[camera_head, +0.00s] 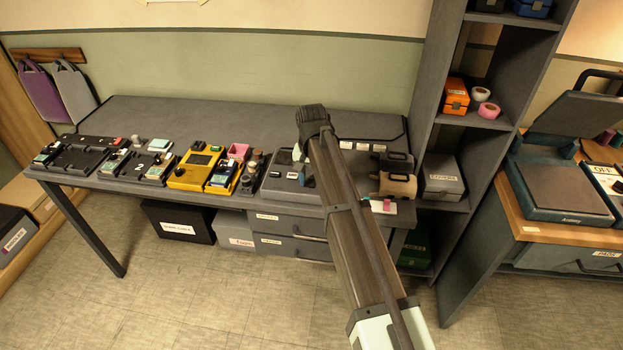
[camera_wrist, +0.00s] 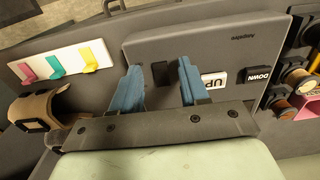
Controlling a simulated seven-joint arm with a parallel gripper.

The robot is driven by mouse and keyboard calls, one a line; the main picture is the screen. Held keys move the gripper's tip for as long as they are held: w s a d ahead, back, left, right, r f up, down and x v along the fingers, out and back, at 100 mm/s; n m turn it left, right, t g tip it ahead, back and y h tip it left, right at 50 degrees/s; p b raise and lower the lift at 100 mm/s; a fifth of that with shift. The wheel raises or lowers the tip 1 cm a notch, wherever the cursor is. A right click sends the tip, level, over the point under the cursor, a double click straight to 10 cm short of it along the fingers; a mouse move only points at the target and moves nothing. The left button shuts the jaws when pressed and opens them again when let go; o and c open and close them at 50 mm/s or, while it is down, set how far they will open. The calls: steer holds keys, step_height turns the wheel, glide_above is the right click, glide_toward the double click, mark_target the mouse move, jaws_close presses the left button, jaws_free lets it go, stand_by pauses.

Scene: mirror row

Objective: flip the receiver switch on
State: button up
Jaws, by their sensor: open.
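A grey box (camera_wrist: 215,45) with a sloped face fills the middle of the wrist view. In the head view the grey box (camera_head: 283,186) is on the desk, partly hidden by my arm, and the switch cannot be made out.
A hook strip (camera_wrist: 63,62) and a brown curved holder (camera_wrist: 38,108) are left of the box in the wrist view; spools (camera_wrist: 293,75) are at right. In the head view a yellow device (camera_head: 195,168) is left along the desk, and a tall shelf (camera_head: 440,110) stands at right.

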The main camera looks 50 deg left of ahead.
steer(key=shift+f, duration=0.15)
jaws_close()
stand_by(0.4)
